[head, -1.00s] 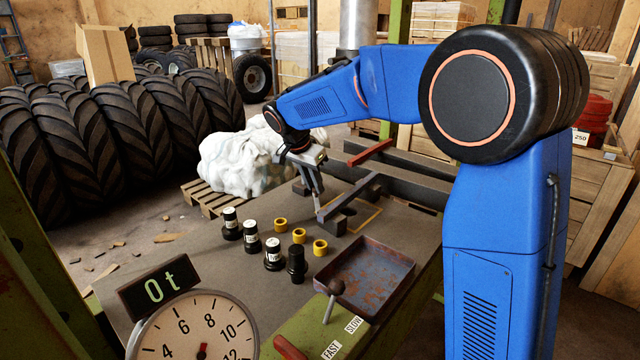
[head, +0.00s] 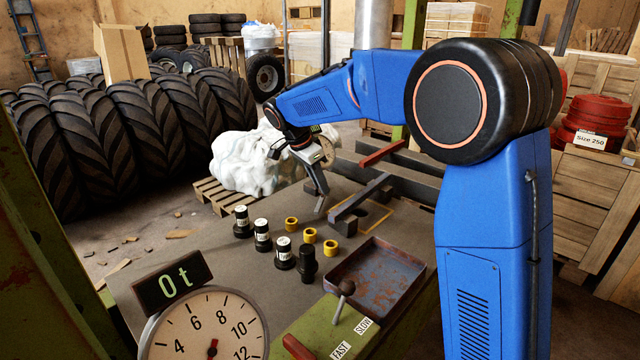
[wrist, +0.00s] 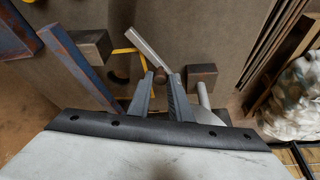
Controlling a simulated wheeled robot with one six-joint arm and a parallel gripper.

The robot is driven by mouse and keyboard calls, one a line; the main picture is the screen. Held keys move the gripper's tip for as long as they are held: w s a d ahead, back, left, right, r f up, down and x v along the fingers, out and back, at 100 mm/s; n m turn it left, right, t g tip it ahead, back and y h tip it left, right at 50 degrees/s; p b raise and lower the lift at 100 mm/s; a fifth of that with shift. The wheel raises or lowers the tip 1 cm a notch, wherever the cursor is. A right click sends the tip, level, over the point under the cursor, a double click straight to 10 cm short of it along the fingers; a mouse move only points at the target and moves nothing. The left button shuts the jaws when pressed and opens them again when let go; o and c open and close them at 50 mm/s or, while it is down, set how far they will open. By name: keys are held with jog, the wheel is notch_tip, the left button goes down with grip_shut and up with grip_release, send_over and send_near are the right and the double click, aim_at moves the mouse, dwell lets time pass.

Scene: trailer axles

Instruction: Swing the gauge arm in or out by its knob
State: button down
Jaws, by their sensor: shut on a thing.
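The gauge arm (wrist: 147,48) is a thin, light grey flat bar in the wrist view. It slants up and left from my fingers. Its small brown, round knob (wrist: 160,75) sits between my fingertips. My gripper (wrist: 161,82) is shut on the knob, low over the table. In the head view my gripper (head: 321,208) points down at the table beside a dark steel beam (head: 362,195). The knob and the gauge arm cannot be clearly made out there.
A dark block (wrist: 201,76) stands just right of my fingers in the wrist view. The beam lies to the left. Black plugs (head: 262,236), yellow rings (head: 310,236) and a rusty tray (head: 378,277) are on the table (head: 225,285).

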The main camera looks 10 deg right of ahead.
jog(key=c, duration=1.6)
grip_release()
jog(key=shift+d, duration=0.1)
